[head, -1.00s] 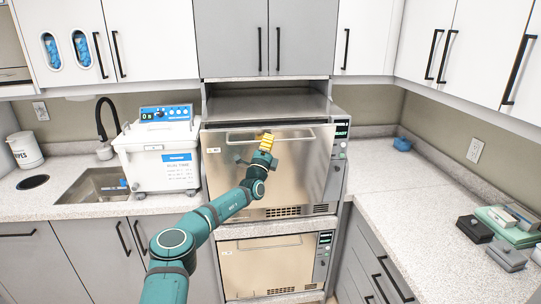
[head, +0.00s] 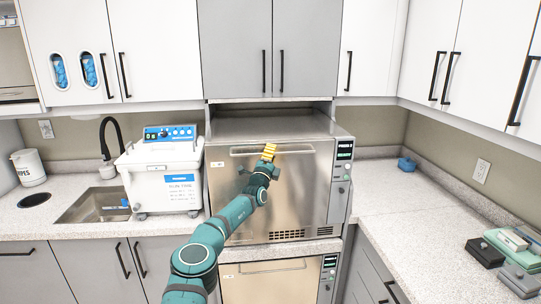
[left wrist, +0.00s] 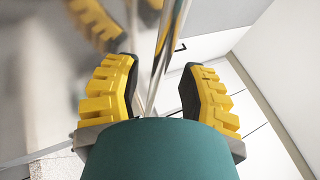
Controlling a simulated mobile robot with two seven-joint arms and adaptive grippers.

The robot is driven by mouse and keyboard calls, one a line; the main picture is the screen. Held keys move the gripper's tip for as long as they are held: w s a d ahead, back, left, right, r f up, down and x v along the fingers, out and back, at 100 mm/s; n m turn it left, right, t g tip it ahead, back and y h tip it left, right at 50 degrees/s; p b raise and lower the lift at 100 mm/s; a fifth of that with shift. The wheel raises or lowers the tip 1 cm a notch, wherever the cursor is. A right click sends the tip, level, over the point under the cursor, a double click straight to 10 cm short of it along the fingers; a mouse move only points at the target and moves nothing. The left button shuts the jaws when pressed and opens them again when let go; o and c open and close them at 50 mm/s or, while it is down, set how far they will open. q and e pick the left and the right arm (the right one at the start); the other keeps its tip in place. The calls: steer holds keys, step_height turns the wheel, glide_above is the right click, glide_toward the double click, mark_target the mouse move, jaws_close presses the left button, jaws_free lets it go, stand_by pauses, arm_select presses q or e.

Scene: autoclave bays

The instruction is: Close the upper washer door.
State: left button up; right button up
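The upper washer door (head: 285,190) is a brushed metal panel on the upper unit, upright and looking flush or nearly flush with its front. A small remaining gap cannot be ruled out. Its bar handle (head: 250,151) runs along the top. My left gripper (head: 269,152) is at the right half of this handle. In the left wrist view the yellow fingers of the left gripper (left wrist: 158,95) are spread apart, with the shiny handle bar (left wrist: 162,55) between them and space on both sides. My right gripper is in neither view.
The control panel (head: 342,175) stands right of the door. A lower washer (head: 265,285) sits beneath, partly hidden by my arm. A white ultrasonic bath (head: 162,180) stands left beside the sink (head: 95,205). The right counter (head: 400,200) is mostly clear, with stacked cases (head: 510,245) farther right.

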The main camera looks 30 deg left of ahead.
arm_select(q)
steer(key=shift+f, duration=0.15)
steer(key=v, duration=1.2)
stand_by(0.3)
stand_by(0.4)
